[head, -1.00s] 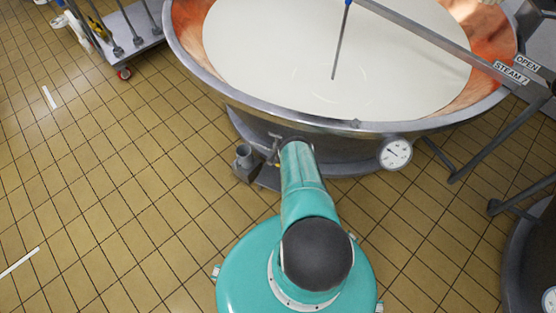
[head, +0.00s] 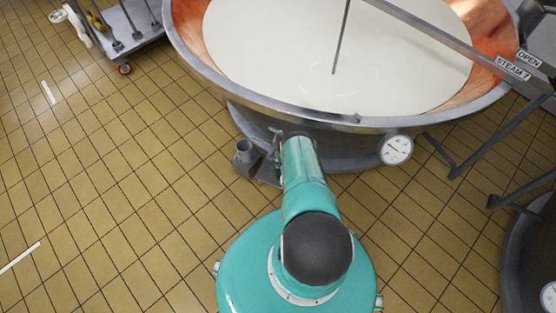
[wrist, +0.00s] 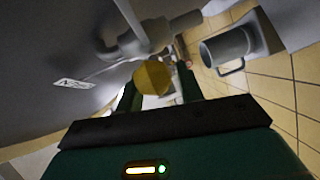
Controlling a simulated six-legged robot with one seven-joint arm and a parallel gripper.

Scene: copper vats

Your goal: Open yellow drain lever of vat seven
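Vat seven, a copper-lined steel vat (head: 290,118) filled with white liquid, stands ahead in the head view. The yellow ball knob of the drain lever (wrist: 153,77) shows in the wrist view, close in front of my gripper (wrist: 160,90). The two dark green fingers stand apart on either side of the knob, apparently open; I cannot tell whether either touches it. A grey drain pipe and valve (wrist: 130,42) lie beyond. In the head view my arm hides the fingers and the yellow knob.
A grey mug-shaped vessel with a handle (wrist: 228,48) is right of the knob; it also shows in the head view (head: 244,153). A round gauge (head: 396,149) is on the vat's front. A wheeled trolley (head: 130,38) stands back left. Tiled floor at left is clear.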

